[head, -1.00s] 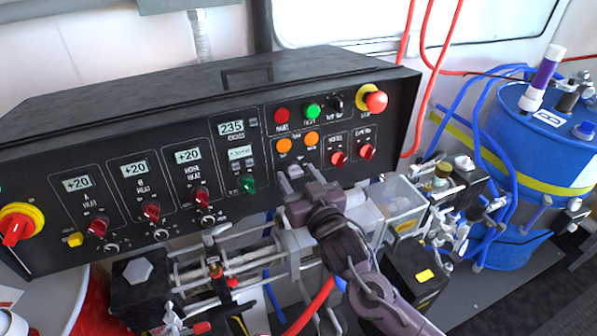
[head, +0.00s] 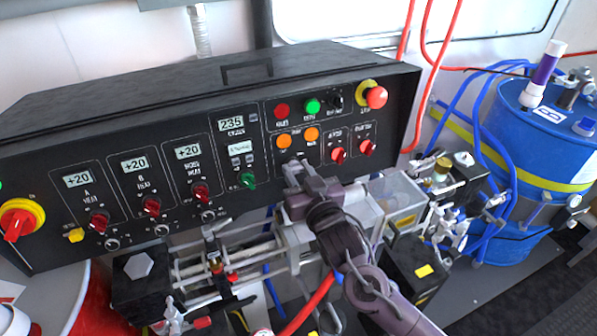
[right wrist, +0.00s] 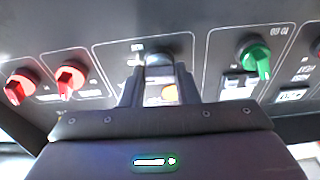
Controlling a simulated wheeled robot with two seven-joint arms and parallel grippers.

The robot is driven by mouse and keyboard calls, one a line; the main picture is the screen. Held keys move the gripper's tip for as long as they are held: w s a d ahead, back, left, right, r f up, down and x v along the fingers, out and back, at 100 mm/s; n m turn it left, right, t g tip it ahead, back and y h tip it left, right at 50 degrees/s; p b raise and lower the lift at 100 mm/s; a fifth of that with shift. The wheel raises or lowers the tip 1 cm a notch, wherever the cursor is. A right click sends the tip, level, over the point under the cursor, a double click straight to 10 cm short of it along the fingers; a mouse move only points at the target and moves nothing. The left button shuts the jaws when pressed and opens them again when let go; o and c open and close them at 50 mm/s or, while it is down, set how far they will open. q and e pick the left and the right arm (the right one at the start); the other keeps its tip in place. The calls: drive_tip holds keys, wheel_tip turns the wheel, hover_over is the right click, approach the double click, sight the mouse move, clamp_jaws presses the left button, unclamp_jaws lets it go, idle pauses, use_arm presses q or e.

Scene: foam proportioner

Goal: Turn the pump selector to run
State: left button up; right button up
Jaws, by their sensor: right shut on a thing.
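The pump selector (right wrist: 158,62) shows in the right wrist view as a dark knob on the black control panel, between my right gripper's fingers. My right gripper (right wrist: 160,82) is shut on it, with a finger on either side. In the head view the right gripper (head: 295,170) reaches the panel's lower middle, below the orange buttons (head: 297,138), and hides the selector there. The knob's pointer and most of its label are covered, so I cannot tell its setting. My left gripper is out of view.
A green knob (head: 248,180) is left of the gripper, and two red knobs (head: 338,155) are to its right. A red emergency stop (head: 377,97) sits at the panel's upper right. Pump rods and a clear box (head: 400,193) lie below. A blue drum (head: 535,140) stands right.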

drive_tip(key=m+h, duration=0.1)
drive_tip(key=m, duration=0.4)
drive_tip(key=shift+m+h+p, duration=0.35)
drive_tip(key=shift+m+h, duration=0.25)
drive_tip(key=shift+m, duration=1.7)
drive_tip(key=o, duration=1)
